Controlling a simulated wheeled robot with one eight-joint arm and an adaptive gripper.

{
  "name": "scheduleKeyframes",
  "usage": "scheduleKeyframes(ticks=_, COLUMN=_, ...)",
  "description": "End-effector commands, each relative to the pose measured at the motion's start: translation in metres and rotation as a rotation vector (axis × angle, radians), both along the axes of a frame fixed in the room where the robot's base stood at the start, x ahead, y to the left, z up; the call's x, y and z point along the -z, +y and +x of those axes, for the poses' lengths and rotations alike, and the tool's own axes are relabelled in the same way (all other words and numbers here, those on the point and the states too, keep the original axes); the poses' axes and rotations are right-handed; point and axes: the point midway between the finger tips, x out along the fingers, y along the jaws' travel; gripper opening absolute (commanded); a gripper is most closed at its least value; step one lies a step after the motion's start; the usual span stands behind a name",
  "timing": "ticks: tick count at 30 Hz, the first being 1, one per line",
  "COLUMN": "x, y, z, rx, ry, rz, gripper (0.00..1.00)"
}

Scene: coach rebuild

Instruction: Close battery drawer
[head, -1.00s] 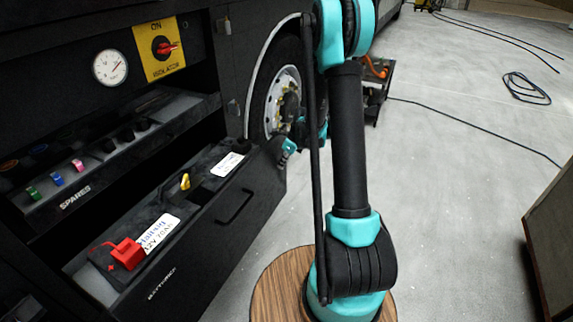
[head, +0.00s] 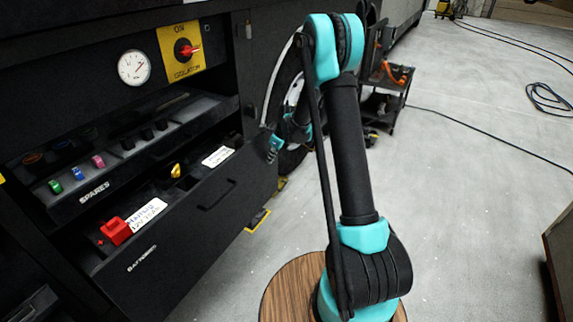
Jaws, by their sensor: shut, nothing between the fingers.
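The battery drawer (head: 200,222) is a black drawer low in the coach's side and stands pulled out. A dark bar handle (head: 216,195) is on its front face. Inside show a red terminal cover (head: 115,231), a yellow cap (head: 175,171) and white labels. My gripper (head: 273,150) is small in view, teal and black, beyond the drawer's far right end and in front of the wheel. It is shut and empty. I cannot tell whether it touches the drawer.
The spares tray (head: 95,199) with coloured fuses is above the drawer. A gauge (head: 134,67) and the red isolator switch (head: 187,49) are higher up. A dark cart (head: 383,105) stands behind my arm. Grey floor (head: 470,190) on the right is mostly clear, with cables farther back.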

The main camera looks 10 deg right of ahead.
Motion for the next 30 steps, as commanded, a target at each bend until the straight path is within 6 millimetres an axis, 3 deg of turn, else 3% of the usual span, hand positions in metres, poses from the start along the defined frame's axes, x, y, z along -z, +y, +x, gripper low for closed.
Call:
scheduleKeyframes(ticks=6, x=0.001, y=0.049, z=0.035, rx=-0.004, ry=0.002, rz=-0.001, gripper=0.0)
scheduleKeyframes(ticks=15, x=0.0, y=0.097, z=0.07, rx=-0.001, ry=0.001, rz=-0.003, gripper=0.0)
scheduleKeyframes(ticks=21, x=0.0, y=0.114, z=0.083, rx=0.001, ry=0.003, rz=-0.003, gripper=0.0)
scheduleKeyframes(ticks=30, x=0.0, y=0.119, z=0.087, rx=0.001, ry=0.003, rz=-0.003, gripper=0.0)
